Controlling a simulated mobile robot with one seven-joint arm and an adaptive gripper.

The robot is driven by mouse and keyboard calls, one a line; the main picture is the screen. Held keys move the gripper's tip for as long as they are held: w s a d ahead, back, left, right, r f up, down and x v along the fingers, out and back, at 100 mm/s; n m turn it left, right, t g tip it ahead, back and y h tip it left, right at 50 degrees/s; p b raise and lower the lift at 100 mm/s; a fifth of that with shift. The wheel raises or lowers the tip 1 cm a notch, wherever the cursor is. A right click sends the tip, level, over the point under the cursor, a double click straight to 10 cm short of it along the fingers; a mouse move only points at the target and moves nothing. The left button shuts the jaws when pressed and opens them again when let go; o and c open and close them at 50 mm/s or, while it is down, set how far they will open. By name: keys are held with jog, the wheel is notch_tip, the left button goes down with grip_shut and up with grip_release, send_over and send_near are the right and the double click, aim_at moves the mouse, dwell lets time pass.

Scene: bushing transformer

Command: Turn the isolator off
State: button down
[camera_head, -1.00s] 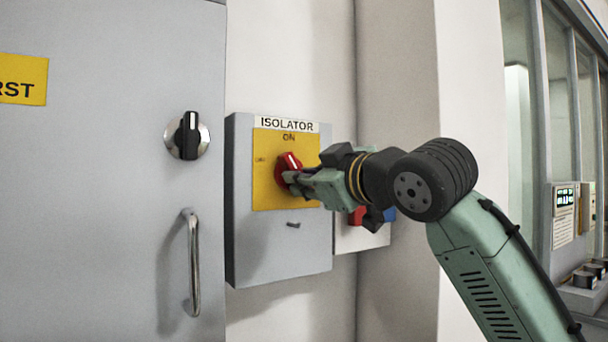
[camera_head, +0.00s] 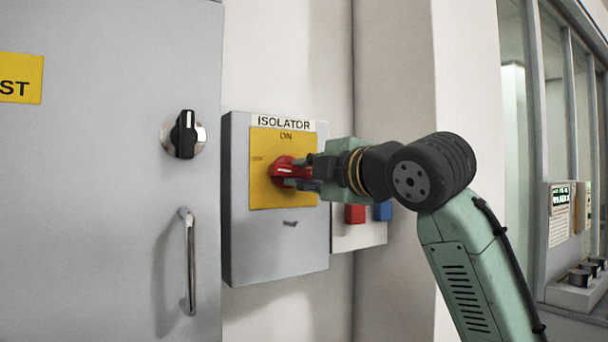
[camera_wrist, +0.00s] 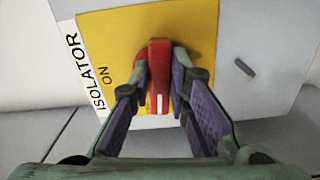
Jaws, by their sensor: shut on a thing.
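The grey isolator box (camera_head: 245,245) is on the wall, with an ISOLATOR label and a yellow plate (camera_head: 270,195) marked ON at its top. Small lettering at the plate's left edge is too small to read. The red rotary handle (camera_head: 283,171) lies about horizontal, its white mark toward the plate's left. In the wrist view the red handle (camera_wrist: 160,65) sits between both fingers, white mark at the lower end. My gripper (camera_head: 297,172) is shut on it; it also shows in the wrist view (camera_wrist: 160,88). The fingers partly hide the handle's sides.
A grey cabinet door with a black knob (camera_head: 185,134) and metal handle (camera_head: 190,262) stands to the left. A small panel with red (camera_head: 355,214) and blue (camera_head: 383,211) parts is just right of the box, behind my arm. A windowed wall is at far right.

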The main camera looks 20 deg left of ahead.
jog(key=shift+n, duration=0.6)
jog(key=c, duration=1.5)
grip_release()
jog(key=v, duration=1.2)
